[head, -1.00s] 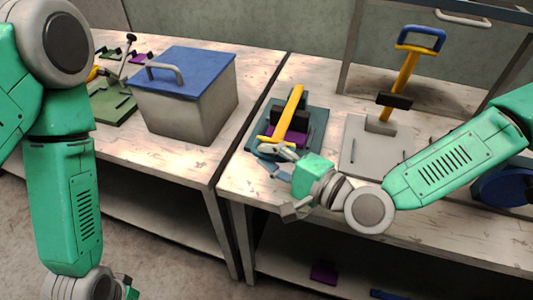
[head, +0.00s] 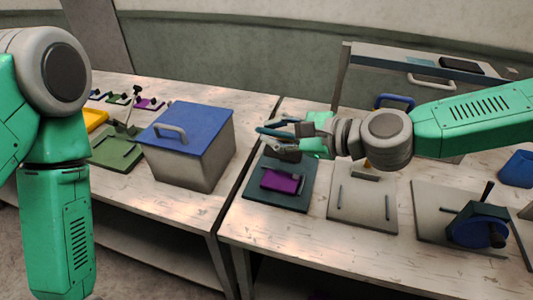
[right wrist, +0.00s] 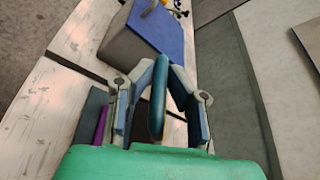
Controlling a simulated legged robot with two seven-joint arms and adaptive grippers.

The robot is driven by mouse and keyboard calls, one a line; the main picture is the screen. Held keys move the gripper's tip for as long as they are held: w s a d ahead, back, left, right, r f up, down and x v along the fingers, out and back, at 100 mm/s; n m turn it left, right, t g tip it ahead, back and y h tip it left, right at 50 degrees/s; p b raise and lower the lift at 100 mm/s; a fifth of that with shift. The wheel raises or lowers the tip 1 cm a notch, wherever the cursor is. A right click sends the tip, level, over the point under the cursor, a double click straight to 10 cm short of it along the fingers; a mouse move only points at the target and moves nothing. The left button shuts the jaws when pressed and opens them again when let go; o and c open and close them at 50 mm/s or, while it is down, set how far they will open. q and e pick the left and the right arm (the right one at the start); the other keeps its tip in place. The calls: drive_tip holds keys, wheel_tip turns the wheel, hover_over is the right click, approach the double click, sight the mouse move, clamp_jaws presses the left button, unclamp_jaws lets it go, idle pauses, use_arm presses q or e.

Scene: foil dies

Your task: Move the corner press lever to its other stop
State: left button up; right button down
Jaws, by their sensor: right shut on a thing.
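A press stands on the bench on a dark teal base plate (head: 262,202), with a purple block (head: 282,181) on the plate. My right gripper (head: 282,133) is shut on its teal lever handle (head: 270,132), raised above the plate. In the right wrist view the teal handle (right wrist: 158,97) lies between the two fingers of the right gripper (right wrist: 160,100). The lever's yellow bar is hidden behind the gripper. I cannot tell whether the lever touches a stop. My left gripper is out of view.
A grey bin (head: 187,160) with a blue lid (head: 190,125) stands to the left. A second press on a pale plate (head: 362,208) is close on the right, its blue handle (head: 394,100) just behind my right arm. A blue crank device (head: 478,228) stands farther right.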

drive_tip(key=shift+m, duration=0.3)
drive_tip(key=w+r, duration=0.1)
drive_tip(key=w+d+r, duration=0.1)
drive_tip(key=w, duration=0.1)
drive_tip(key=w+r, duration=0.2)
drive_tip(key=shift+d+r+p, duration=0.1)
drive_tip(key=shift+d+p, duration=0.2)
drive_tip(key=shift+d, duration=0.1)
drive_tip(key=w+d+r, duration=0.3)
drive_tip(key=w+r, duration=0.1)
drive_tip(key=w, duration=0.5)
drive_tip(key=shift+w, duration=0.2)
drive_tip(key=c, duration=1.6)
unclamp_jaws()
drive_tip(key=shift+w, duration=0.1)
drive_tip(key=shift+o, duration=0.2)
drive_tip(key=shift+w+d+f, duration=0.1)
